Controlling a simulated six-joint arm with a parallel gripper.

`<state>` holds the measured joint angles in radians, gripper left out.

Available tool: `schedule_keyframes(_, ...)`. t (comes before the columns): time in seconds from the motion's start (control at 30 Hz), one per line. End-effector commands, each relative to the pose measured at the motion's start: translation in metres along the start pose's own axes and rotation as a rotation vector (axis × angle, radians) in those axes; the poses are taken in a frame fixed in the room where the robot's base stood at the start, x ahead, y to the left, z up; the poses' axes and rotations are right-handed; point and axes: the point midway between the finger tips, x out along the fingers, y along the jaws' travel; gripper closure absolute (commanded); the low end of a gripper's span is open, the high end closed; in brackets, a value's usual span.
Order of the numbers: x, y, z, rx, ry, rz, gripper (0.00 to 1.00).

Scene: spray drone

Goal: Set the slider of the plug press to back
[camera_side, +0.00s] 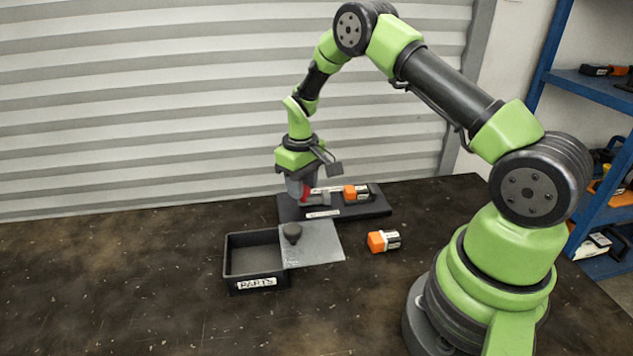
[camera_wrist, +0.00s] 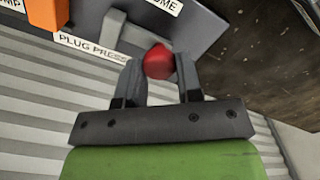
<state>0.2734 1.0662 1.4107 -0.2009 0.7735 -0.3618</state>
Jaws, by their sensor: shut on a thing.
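The plug press (camera_side: 362,210) is a dark flat base at the back of the table, with a grey mechanism and a label on its front. In the wrist view, its "PLUG PRESS" label (camera_wrist: 92,47) shows at upper left. A red knob (camera_wrist: 159,62), seemingly the slider's handle, sits between my fingers; it also shows as a small red patch in the side view (camera_side: 305,194). My gripper (camera_wrist: 155,75) is shut on this knob at the left part of the press. It points down in the side view (camera_side: 303,197). The fingers partly hide the slider's track.
An orange-and-black block (camera_side: 356,193) lies on the press's right part. A similar loose block (camera_side: 384,241) lies on the table in front. A black PARTS bin (camera_side: 256,284) stands front left, its grey lid (camera_side: 320,245) with a dark knob to its right. The front table is clear.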

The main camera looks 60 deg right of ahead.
Motion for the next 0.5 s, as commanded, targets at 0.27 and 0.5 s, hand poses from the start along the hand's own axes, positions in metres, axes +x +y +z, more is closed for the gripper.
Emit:
schedule_keyframes(0.27,0.0,-0.016,-0.013,-0.001,0.002,-0.001,1.0)
schedule_keyframes(0.5,0.0,-0.018,-0.013,-0.002,0.006,-0.002,0.53)
